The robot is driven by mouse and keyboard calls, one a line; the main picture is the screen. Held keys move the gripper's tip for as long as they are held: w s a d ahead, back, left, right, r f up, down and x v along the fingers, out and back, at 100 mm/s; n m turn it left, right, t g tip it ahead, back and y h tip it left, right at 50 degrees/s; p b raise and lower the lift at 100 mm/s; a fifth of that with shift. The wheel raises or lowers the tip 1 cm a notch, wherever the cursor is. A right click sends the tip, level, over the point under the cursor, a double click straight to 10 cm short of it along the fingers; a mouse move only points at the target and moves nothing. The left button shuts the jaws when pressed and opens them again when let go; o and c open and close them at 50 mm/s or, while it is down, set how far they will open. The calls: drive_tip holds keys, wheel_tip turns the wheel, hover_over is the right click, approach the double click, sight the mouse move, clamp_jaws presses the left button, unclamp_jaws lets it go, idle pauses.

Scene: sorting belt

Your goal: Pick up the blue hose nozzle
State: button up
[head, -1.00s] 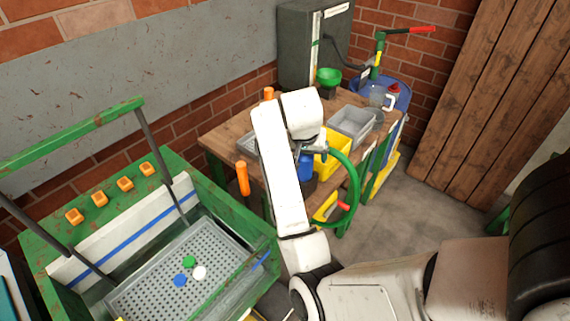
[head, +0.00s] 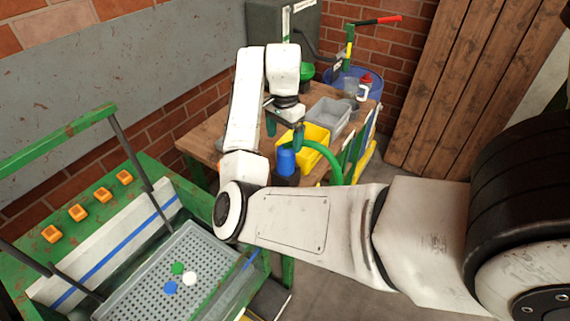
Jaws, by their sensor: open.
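The blue hose nozzle (head: 286,161) stands roughly upright at the near edge of the wooden workbench (head: 205,148), with a dark part below it. A green hose (head: 326,158) curves beside it to the right. My gripper (head: 284,133) is open and points down just above the nozzle, one finger on the left and one on the right. Nothing shows between the fingers. Whether the fingertips touch the nozzle cannot be told. My arm hides part of the bench to the left.
A yellow bin (head: 316,147) and a grey bin (head: 331,117) stand close behind and right of the nozzle. A green-framed station with a perforated grey tray (head: 214,250) is at lower left.

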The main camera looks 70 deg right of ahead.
sight(286, 155)
wheel_tip(286, 155, down, 3)
drive_tip(key=shift+r+b, duration=0.1)
drive_tip(key=shift+b, duration=0.25)
drive_tip(key=shift+s+d+f+b, duration=0.15)
drive_tip(key=shift+f+b, duration=0.45)
drive_tip(key=shift+f, duration=2)
drive_tip(key=shift+c, duration=0.3)
drive_tip(key=c, duration=1.2)
drive_tip(key=shift+o, duration=0.2)
wheel_tip(286, 155, up, 10)
drive_tip(key=p, duration=0.3)
